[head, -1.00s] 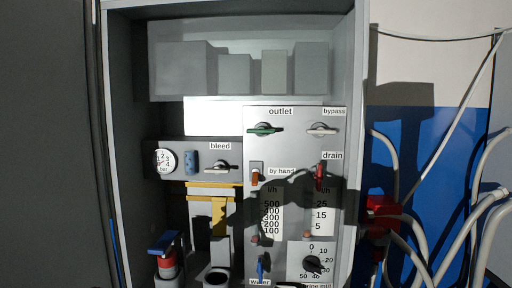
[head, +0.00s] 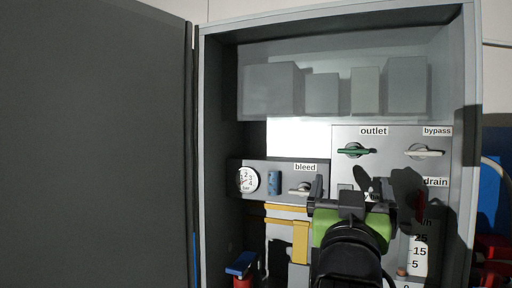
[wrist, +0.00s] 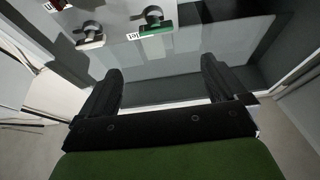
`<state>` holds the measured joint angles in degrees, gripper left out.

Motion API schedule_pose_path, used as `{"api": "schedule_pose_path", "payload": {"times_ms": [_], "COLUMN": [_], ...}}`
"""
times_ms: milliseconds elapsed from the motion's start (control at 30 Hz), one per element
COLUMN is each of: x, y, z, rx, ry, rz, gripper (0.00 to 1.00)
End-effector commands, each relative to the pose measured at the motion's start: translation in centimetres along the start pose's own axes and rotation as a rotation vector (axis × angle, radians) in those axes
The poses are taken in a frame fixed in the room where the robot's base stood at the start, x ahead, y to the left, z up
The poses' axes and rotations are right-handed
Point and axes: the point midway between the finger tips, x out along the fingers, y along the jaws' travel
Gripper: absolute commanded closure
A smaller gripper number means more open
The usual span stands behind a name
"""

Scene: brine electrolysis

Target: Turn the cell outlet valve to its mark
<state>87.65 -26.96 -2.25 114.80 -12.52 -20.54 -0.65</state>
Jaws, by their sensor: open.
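The outlet valve has a green lever (head: 357,151) lying about level under its "outlet" label on the grey panel. In the wrist view the green lever (wrist: 156,28) shows near the top, ahead of the fingers, with its label partly visible. My gripper (head: 346,188) is in front of the panel, below the outlet lever and apart from it. In the wrist view my gripper (wrist: 163,75) has its two black fingers wide apart with nothing between them. I cannot make out the valve's mark.
The white bypass lever (head: 424,152) is right of the outlet lever; it also shows in the wrist view (wrist: 89,37). The bleed valve (head: 302,189) and pressure gauge (head: 247,180) are to the left. Cabinet side walls (head: 467,100) flank the panel. My gripper hides the panel's lower part.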

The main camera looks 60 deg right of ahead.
Motion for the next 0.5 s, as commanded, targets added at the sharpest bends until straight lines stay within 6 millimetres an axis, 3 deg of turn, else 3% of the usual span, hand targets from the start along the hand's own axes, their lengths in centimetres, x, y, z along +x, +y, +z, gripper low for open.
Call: {"api": "schedule_pose_path", "payload": {"times_ms": [500], "x": [10.8], "y": [0.1], "z": [-0.5], "rx": [0.002], "ry": [-0.010], "rz": [0.001], "gripper": [0.02]}}
